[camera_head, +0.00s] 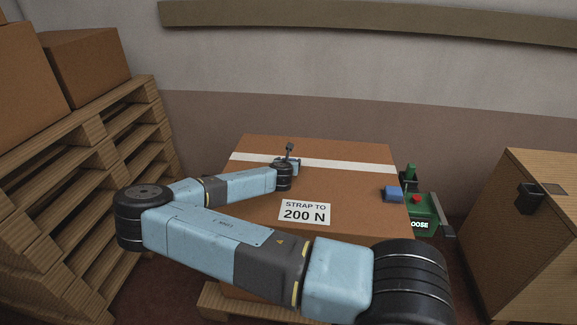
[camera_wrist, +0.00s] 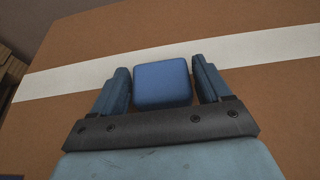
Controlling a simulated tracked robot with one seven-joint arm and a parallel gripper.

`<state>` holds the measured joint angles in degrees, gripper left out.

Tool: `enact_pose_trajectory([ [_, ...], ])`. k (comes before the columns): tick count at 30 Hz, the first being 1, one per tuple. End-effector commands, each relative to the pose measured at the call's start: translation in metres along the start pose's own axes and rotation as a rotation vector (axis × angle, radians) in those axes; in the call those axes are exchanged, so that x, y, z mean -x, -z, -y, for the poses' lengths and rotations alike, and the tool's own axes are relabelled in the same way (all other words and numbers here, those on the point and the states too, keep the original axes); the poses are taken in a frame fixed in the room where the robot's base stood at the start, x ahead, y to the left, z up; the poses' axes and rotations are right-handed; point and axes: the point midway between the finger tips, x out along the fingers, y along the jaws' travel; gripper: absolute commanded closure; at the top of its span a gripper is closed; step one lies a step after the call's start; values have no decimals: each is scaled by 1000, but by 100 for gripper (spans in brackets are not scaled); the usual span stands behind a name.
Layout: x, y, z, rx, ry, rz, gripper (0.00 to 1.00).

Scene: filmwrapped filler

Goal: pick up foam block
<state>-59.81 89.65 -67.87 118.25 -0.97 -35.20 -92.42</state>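A blue block (camera_wrist: 162,84), which looks like the foam block, lies between the two fingers of my gripper (camera_wrist: 163,85) in the wrist view. The fingers stand close along its left and right sides. I cannot tell whether they touch it or whether it rests on the cardboard below. In the head view my gripper (camera_head: 288,163) is low over the far part of a large cardboard box (camera_head: 350,205), near the white strap. The block at the gripper is not clear there. Another blue block (camera_head: 393,194) sits at the box's right edge, apart from my gripper.
A white strap (camera_head: 345,165) crosses the box, and a label (camera_head: 304,212) reads "STRAP TO 200 N". A green device (camera_head: 423,212) with a red button stands right of the box.

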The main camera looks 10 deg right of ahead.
Motion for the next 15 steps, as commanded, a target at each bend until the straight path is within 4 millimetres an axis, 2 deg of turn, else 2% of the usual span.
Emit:
enact_pose_trajectory([
  [1, 0, 0, 0, 0, 0, 0, 28],
  [11, 0, 0, 0, 0, 0, 0, 60],
  [15, 0, 0, 0, 0, 0, 0, 62],
])
